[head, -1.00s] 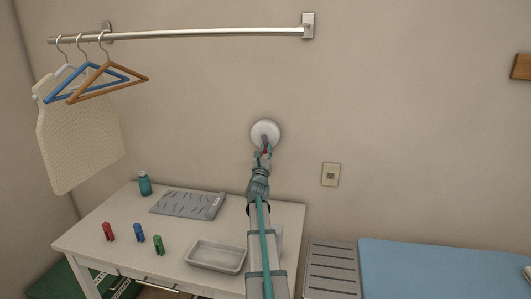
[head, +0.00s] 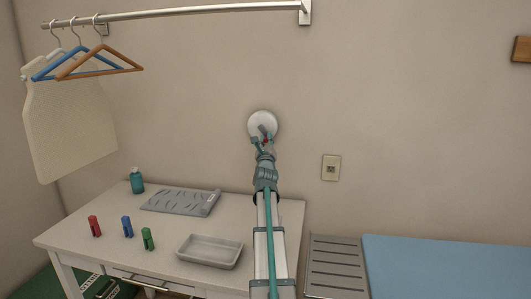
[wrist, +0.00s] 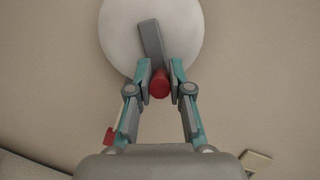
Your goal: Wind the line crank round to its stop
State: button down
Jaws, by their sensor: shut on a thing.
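The line crank is on the back wall in the head view, a round white disc (head: 254,119) with a short grey arm. In the wrist view the white disc (wrist: 118,42) fills the top middle. Its grey crank arm (wrist: 151,40) slants from the upper left down to a red knob (wrist: 159,85). My gripper (wrist: 160,74) is shut on the red knob, with one finger on each side. In the head view my gripper (head: 264,142) covers the lower part of the disc, and the knob shows there only as a small red spot.
A white table (head: 84,222) stands below with a grey tray (head: 211,262), a grey board (head: 170,203), a teal bottle (head: 137,181) and several coloured pegs. Hangers hang on a rail (head: 190,11) above left. A wall socket (head: 331,168) is right of the crank.

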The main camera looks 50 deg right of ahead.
jog(key=b, duration=0.3)
jog(key=shift+d+f+n, duration=0.15)
jog(key=shift+f+n, duration=0.1)
jog(key=shift+n, duration=0.15)
